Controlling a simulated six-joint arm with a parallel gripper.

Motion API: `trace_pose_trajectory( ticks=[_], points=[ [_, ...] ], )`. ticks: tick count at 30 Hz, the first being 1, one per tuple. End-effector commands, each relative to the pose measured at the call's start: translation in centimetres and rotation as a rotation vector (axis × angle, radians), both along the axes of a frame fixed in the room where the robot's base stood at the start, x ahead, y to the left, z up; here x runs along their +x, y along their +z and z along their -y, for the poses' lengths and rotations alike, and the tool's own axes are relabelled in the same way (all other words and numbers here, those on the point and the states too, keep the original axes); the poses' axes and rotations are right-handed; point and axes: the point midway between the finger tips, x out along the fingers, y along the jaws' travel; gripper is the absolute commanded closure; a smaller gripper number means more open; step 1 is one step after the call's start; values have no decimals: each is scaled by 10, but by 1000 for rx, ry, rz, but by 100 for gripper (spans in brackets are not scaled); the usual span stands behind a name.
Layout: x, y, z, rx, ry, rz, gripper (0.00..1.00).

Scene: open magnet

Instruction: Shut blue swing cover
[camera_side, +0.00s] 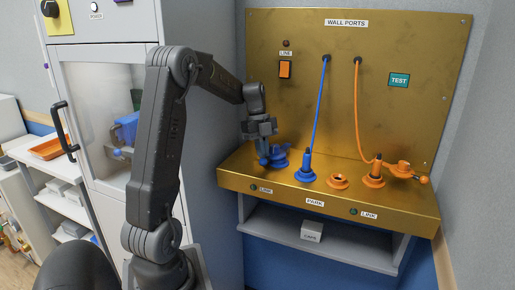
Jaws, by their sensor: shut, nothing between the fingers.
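The blue swing cover (281,157) is at the left end of the brass shelf, swung out to the left of the blue port (305,175). A dark blue plug (308,160) stands upright in that port, with a blue cable rising from it to the wall panel. My gripper (263,158) points down at the left side of the blue cover, close to its knob. Its fingers are shut and hold nothing. They partly hide the cover's left side, and I cannot tell whether they touch it.
An orange port with a plug (376,168) and an orange swing cover (402,168) are at the right. An empty orange ring (338,181) lies between the ports. The brass back panel (440,60) rises behind. A cabinet (190,30) stands left.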

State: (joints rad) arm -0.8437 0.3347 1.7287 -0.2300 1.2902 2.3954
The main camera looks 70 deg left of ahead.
Motion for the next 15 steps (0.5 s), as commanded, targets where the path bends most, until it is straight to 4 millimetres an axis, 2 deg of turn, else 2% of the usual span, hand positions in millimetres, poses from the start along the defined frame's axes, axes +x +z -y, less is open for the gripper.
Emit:
trace_pose_trajectory(
  ticks=[4,15],
  points=[
    [8,0,14,0,24,0,100],
    [8,0,13,0,24,-1,100]
  ],
)
